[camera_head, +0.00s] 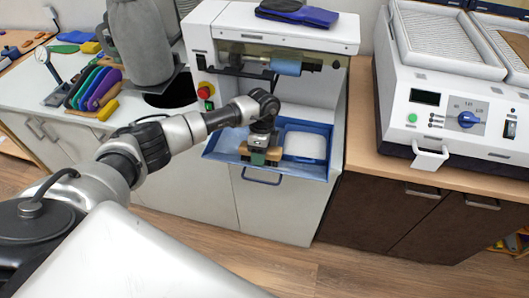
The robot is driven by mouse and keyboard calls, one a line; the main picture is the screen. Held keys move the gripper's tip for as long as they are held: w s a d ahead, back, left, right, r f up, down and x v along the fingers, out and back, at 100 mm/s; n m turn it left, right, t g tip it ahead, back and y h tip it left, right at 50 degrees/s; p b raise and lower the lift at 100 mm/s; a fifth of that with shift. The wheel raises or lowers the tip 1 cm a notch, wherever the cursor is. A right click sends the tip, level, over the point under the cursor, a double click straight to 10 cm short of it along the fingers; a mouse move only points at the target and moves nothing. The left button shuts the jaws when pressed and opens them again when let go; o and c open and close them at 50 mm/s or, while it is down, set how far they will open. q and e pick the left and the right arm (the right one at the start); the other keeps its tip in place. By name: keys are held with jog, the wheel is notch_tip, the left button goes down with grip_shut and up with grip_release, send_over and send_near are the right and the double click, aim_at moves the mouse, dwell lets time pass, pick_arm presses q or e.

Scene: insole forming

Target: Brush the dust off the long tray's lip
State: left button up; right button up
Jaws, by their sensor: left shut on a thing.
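The long blue tray (222,148) sits at the foot of the white machine in the middle of the camera_head view, with its lip along the front edge. My left gripper (262,145) points down over the tray's middle, near the front lip. It is shut on a small brush (261,155) with a tan wooden body. The gripper hides part of the brush, and I cannot tell whether the brush touches the lip. Dust is too small to make out. My right gripper is not in view.
A white machine (225,20) with a red button (204,92) stands over the tray. A white pad (305,146) lies in the tray's right part. A heater-like unit (450,110) stands at right. Several coloured insoles (95,88) and a grey covered shape (140,40) are at left.

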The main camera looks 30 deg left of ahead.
aim_at(241, 143)
pick_arm(q)
jog(key=shift+s+a+f+p, duration=0.1)
jog(key=shift+s+a+p, duration=0.15)
jog(key=shift+a, duration=0.7)
jog(key=shift+s+a+f+p, duration=0.1)
jog(key=shift+s+a+p, duration=0.15)
jog(key=shift+a, duration=0.75)
jog(key=shift+s+a+p, duration=0.15)
jog(key=shift+s+a, duration=0.1)
jog(key=shift+a, duration=0.7)
notch_tip(241, 143, up, 6)
jog(key=p, duration=0.5)
jog(key=shift+w+d+r+p, duration=0.1)
jog(key=shift+r+p, duration=0.1)
jog(key=shift+p, duration=0.1)
jog(key=shift+r+p, duration=0.65)
jog(key=shift+r, duration=0.35)
